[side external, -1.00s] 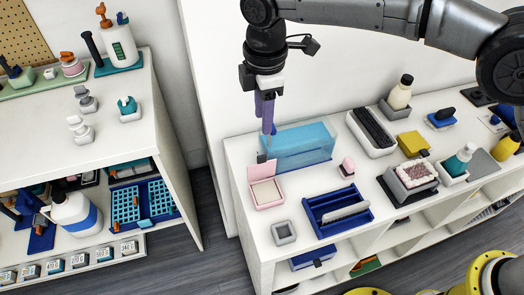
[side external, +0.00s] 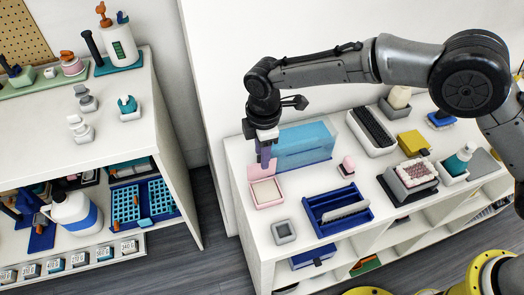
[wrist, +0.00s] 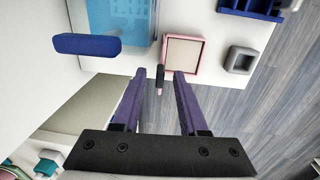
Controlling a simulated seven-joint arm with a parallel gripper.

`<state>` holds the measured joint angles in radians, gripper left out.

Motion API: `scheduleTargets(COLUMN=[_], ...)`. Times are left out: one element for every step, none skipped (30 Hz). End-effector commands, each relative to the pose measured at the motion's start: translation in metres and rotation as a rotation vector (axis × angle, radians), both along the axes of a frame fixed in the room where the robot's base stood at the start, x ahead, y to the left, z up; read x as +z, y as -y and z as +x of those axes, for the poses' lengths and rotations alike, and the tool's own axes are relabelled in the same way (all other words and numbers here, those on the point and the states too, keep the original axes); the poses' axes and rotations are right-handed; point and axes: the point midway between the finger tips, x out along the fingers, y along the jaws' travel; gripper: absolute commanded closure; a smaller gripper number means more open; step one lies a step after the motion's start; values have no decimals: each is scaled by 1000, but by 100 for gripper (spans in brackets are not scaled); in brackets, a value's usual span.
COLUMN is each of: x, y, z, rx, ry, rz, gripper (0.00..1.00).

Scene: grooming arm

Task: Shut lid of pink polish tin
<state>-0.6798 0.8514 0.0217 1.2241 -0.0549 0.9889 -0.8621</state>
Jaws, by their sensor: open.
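The pink polish tin (side external: 268,193) stands near the left end of the white counter, its pale square inside showing. Its pink lid (side external: 254,172) stands raised at the back edge, partly hidden by my gripper. In the wrist view the tin (wrist: 168,56) lies just beyond the fingertips, and the lid (wrist: 160,83) shows nearly edge-on, with a dark tab. My gripper (side external: 265,166) points down at the lid with its purple fingers. In the wrist view my gripper (wrist: 160,73) is open, one finger on each side of the lid's edge. I cannot tell whether either finger touches it.
A clear blue box (side external: 305,143) stands close behind and right of the tin. A grey square holder (side external: 284,232) is in front, and a navy tray (side external: 337,210) is to the right. The counter's left edge is close to the tin.

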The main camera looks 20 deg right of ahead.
Motion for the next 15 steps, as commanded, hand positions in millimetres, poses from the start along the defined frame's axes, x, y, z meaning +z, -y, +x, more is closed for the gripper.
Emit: scheduleTargets(x=[-1, -1, -1, -1, -1, -1, -1, -1, -1, -1, -1, 0, 0, 0, 0], y=[0, 0, 0, 0, 0, 0, 0, 0, 0, 0, 0, 0, 0, 0, 0], z=[0, 0, 0, 0, 0, 0, 0, 0, 0, 0, 0, 0, 0, 0, 0], rx=[0, 0, 0, 0, 0, 0, 0, 0, 0, 0, 0, 0, 0, 0, 0], ry=[0, 0, 0, 0, 0, 0, 0, 0, 0, 0, 0, 0, 0, 0, 0], rz=[0, 0, 0, 0, 0, 0, 0, 0, 0, 0, 0, 0, 0, 0, 0], gripper=[57, 57, 57, 57, 57, 57, 57, 61, 68, 74, 79, 86, 92, 97, 100])
